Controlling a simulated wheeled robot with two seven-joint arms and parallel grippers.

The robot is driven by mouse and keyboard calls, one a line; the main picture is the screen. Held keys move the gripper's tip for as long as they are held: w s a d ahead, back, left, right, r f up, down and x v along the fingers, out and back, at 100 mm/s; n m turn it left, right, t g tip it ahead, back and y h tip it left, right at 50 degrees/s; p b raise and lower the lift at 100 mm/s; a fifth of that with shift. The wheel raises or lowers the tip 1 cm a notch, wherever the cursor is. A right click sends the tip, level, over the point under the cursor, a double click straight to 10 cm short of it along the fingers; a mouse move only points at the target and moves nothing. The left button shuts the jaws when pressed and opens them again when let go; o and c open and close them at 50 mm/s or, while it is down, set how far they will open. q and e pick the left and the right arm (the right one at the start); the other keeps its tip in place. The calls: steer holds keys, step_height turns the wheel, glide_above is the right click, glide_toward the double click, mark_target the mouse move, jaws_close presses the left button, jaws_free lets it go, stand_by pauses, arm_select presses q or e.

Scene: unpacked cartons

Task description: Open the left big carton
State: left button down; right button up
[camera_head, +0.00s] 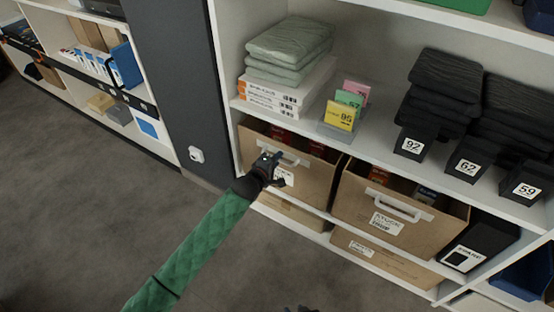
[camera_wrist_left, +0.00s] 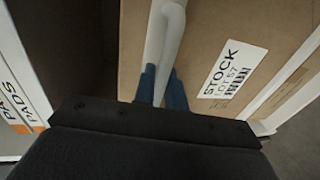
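The left big carton (camera_head: 312,178) is a brown box with a white handle (camera_head: 296,160) on its front. It stands on the lower shelf with its top open and red items inside. My left gripper (camera_head: 270,164) is at this handle. In the left wrist view, the blue fingers (camera_wrist_left: 162,88) lie close on both sides of the white handle bar (camera_wrist_left: 165,45), apparently closed on it. The carton's front (camera_wrist_left: 210,35) carries a "STOCK" label. Only dark tips of what seems to be my right gripper (camera_head: 301,309) show at the bottom edge; its fingers cannot be made out.
A second brown carton (camera_head: 350,200) with a white handle stands to the right on the same shelf. Flatter cartons (camera_head: 375,256) lie below. The shelf above (camera_head: 375,140) holds folded green cloths, colored cards and dark stacks. The grey floor in front is clear.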

arm_select(q)
steer(key=shift+s, duration=0.1)
